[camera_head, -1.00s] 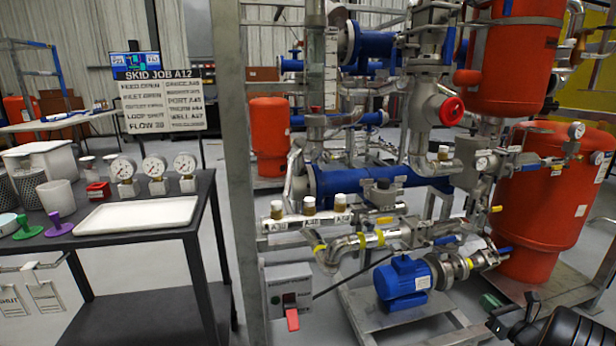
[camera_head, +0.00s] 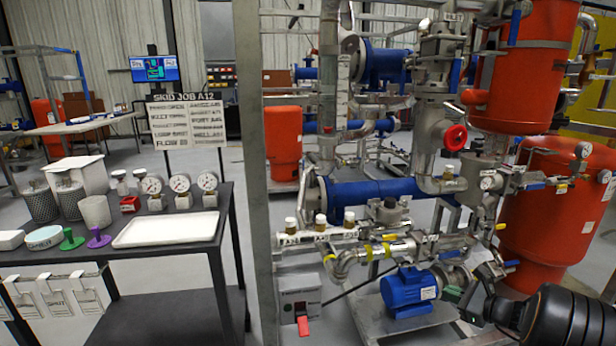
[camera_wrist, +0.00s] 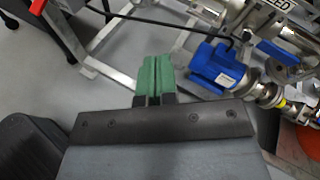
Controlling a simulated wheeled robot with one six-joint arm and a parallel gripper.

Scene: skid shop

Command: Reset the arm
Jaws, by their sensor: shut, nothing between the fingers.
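My gripper (camera_wrist: 153,80) shows in the wrist view with its two green fingertips closed together and nothing between them. It points out over the grey floor and the skid's frame, apart from the blue motor (camera_wrist: 215,68) to its right. In the head view my gripper (camera_head: 451,295) is at the lower right, at the end of my dark arm, just right of the blue motor (camera_head: 408,287). Whether it touches the pipework behind it cannot be told.
A steel post (camera_head: 252,150) stands between the black table (camera_head: 130,255) and the pipe skid. A white tray (camera_head: 168,229) and several gauges stand on the table. A red tank (camera_head: 545,235) is behind my arm. A switch box (camera_head: 298,297) with a red handle is low on the skid.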

